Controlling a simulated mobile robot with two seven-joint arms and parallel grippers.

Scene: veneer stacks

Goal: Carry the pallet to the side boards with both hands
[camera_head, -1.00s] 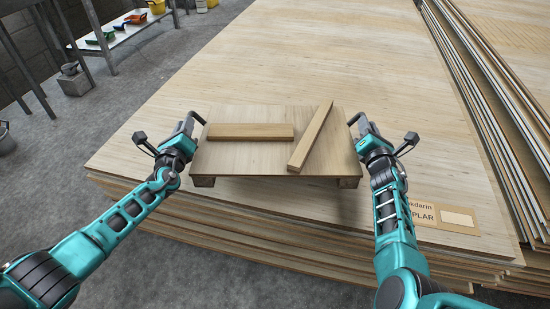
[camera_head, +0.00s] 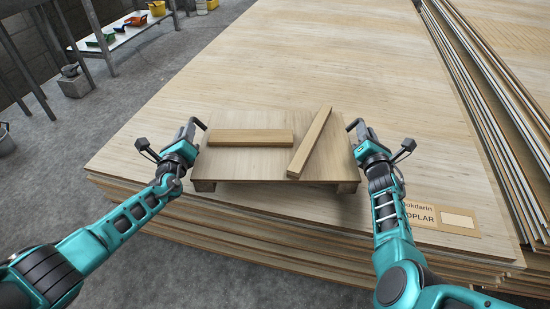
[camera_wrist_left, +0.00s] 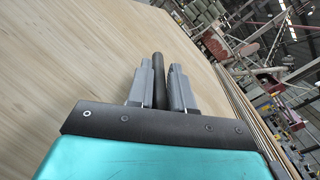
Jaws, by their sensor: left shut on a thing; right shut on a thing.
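The pallet (camera_head: 240,165) is a flat wooden board with short feet at its front corners and a dark handle at each side. It is level over the near part of a large veneer stack; I cannot tell whether its feet touch the sheets. Two wooden bars lie on it: one crosswise at the left (camera_head: 250,137), one slanted at the right (camera_head: 310,143). My left gripper (camera_head: 194,129) is shut on the left handle, whose dark bar (camera_wrist_left: 159,68) shows between the fingers in the left wrist view. My right gripper (camera_head: 357,131) is shut on the right handle.
The veneer stack (camera_head: 290,60) is bare behind the pallet. A paper label (camera_head: 440,217) lies at its near right. More stacked sheets (camera_head: 490,90) stand along the right. A bench (camera_head: 125,35) with coloured items and a grey block (camera_head: 74,84) are at the far left.

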